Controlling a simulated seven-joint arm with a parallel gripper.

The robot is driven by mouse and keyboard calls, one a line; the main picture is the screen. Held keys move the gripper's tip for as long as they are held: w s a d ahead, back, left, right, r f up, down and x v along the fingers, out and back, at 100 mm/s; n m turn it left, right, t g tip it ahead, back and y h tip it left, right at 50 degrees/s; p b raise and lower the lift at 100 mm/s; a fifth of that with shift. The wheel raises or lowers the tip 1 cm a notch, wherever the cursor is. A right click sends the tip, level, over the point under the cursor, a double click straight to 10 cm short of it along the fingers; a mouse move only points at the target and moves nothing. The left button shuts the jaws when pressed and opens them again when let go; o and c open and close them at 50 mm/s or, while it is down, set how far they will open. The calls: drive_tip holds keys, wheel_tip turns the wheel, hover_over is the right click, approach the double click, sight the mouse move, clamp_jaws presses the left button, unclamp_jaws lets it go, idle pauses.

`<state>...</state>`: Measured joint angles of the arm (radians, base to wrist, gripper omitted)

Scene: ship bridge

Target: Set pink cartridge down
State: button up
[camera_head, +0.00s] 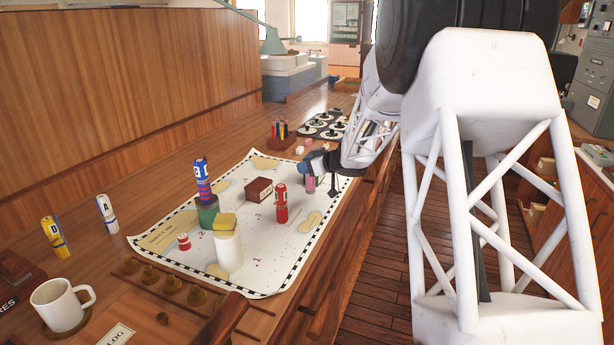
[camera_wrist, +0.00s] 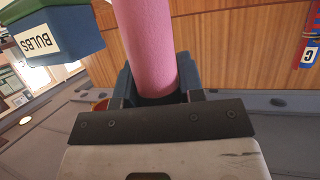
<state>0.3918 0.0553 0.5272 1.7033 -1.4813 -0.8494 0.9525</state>
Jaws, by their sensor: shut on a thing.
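The pink cartridge (camera_head: 311,184) is a plain pink cylinder. In the head view it shows small and partly hidden, upright below my gripper (camera_head: 316,168), over the far right part of the chart (camera_head: 240,178). I cannot tell whether its lower end touches the chart. In the wrist view the cartridge (camera_wrist: 146,42) stands between the two dark fingers of my gripper (camera_wrist: 160,88), which are shut on it. Its far end runs out of the top of that view.
Round black-and-white pieces (camera_head: 322,126) lie behind. A mug (camera_head: 60,306) is front left.

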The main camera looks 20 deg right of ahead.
sight(307, 176)
drive_tip(key=shift+f, duration=1.75)
drive_tip(key=shift+f, duration=0.2)
drive_tip(key=o, duration=1)
drive_tip(key=shift+r, duration=0.2)
drive_tip(key=shift+s+d+r, duration=0.2)
drive_tip(key=shift+s+d, duration=0.1)
drive_tip(key=shift+s, duration=0.1)
drive_tip(key=v, duration=1.1)
drive_tip(key=shift+a, duration=0.1)
